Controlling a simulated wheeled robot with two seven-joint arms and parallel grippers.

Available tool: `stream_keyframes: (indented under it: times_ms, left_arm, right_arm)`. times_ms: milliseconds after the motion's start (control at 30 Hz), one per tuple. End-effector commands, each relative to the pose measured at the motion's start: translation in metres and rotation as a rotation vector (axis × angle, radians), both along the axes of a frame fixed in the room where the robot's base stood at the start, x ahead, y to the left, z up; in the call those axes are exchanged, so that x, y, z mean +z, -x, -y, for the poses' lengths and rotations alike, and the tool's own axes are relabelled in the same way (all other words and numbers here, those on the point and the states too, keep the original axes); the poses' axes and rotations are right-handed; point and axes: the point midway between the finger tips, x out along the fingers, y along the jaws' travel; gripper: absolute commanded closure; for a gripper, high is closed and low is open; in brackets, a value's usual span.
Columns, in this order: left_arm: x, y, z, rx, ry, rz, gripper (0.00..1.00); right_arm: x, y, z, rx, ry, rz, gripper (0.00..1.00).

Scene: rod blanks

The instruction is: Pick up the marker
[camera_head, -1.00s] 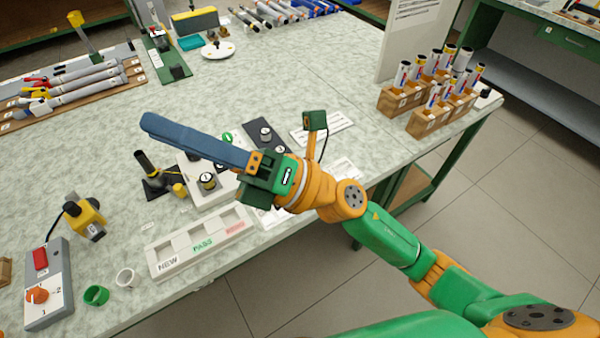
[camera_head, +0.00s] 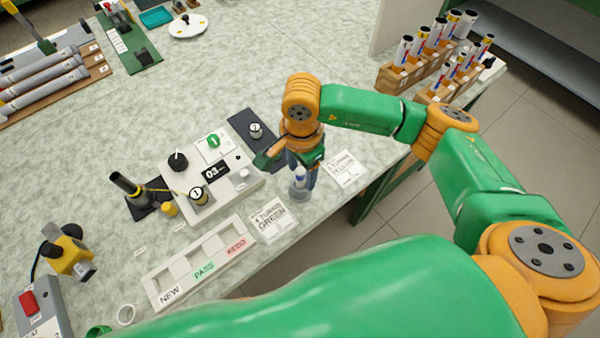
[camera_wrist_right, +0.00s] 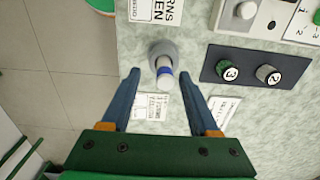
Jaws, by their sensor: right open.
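My right gripper (camera_wrist_right: 161,76) is open, with one blue finger on each side of the marker in the wrist view and a gap to each. In the head view my right gripper (camera_head: 306,178) points down at the table's front part. I cannot tell how deep the marker sits between the fingers. My left gripper is not in view.
A white sorting tray (camera_head: 205,262) lies to the left along the front edge. A white device with knobs (camera_head: 218,172) and a dark plate with numbered knobs (camera_wrist_right: 256,62) stand close by. Printed cards (camera_head: 343,170) lie around the holder. Wooden racks of markers (camera_head: 402,78) stand at the back right.

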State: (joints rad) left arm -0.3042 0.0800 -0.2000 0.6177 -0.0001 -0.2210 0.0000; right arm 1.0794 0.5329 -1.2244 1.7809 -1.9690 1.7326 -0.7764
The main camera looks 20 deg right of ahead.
Motion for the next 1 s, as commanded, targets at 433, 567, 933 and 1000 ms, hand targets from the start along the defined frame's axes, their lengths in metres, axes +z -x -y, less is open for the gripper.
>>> stream_keyframes:
  times_ms: [433, 567, 933, 1000]
  left_arm:
    - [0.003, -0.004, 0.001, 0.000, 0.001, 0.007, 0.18]
    - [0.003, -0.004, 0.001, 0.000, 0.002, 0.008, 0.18]
    - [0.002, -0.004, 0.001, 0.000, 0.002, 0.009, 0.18]
    - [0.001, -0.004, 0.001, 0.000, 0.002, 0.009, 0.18]
  right_arm:
    - [-0.016, 0.000, -0.001, 0.001, -0.004, 0.002, 0.71]
    - [-0.016, 0.000, -0.001, 0.001, -0.004, 0.002, 1.00]
    - [-0.012, -0.001, -0.001, 0.000, -0.005, 0.002, 1.00]
    - [-0.004, -0.001, -0.001, -0.001, -0.005, 0.003, 1.00]
